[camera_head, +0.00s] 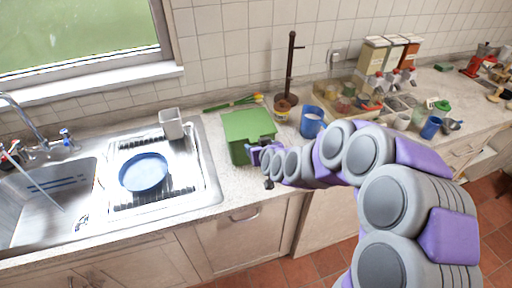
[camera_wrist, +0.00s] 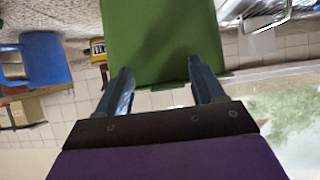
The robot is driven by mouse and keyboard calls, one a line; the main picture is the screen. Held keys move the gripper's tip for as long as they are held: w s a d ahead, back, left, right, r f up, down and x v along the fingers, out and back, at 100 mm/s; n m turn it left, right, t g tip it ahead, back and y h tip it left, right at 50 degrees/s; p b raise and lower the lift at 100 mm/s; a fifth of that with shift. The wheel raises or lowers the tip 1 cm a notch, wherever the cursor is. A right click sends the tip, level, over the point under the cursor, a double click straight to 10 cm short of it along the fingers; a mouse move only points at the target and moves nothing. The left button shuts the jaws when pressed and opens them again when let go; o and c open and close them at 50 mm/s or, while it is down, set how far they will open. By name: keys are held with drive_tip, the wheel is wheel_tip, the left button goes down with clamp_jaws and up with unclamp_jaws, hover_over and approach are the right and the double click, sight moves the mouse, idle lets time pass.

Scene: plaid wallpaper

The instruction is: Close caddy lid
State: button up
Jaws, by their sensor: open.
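The green caddy (camera_head: 238,153) stands on the counter just right of the sink. Its green lid (camera_head: 248,124) lies over the top in the head view; I cannot tell whether it is fully seated. My gripper (camera_head: 256,154) is at the caddy's front right side, partly hidden by my own arm. In the wrist view my gripper (camera_wrist: 161,68) is open, with its two fingers apart. A broad green panel of the caddy (camera_wrist: 160,35) fills the space ahead of and between the fingers. I cannot tell whether the fingers touch it, and nothing is gripped.
A blue cup (camera_head: 311,122) and a brown wooden stand (camera_head: 289,75) are right of and behind the caddy. The sink's drainboard holds a blue bowl (camera_head: 143,172) and a grey container (camera_head: 171,123). Green stalks (camera_head: 232,103) lie behind the caddy. Counter left of the caddy is narrow.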

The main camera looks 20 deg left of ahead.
drive_tip(key=a+b+v, duration=0.1)
drive_tip(key=b+v, duration=0.2)
drive_tip(key=v, duration=1.3)
drive_tip(key=shift+s, duration=0.35)
drive_tip(key=shift+r, duration=0.1)
drive_tip(key=s+d+f+m+g+h, duration=0.35)
drive_tip(key=s+d+g, duration=0.25)
drive_tip(key=s+d, duration=0.7)
drive_tip(key=s+d+m+g+h, duration=0.1)
drive_tip(key=s+d+g, duration=0.2)
drive_tip(key=s+d, duration=0.2)
drive_tip(key=s+d+m+g+h, duration=0.2)
drive_tip(key=s+d, duration=0.3)
drive_tip(key=s, duration=0.7)
drive_tip(key=shift+r+g, duration=0.2)
drive_tip(key=shift+g, duration=0.2)
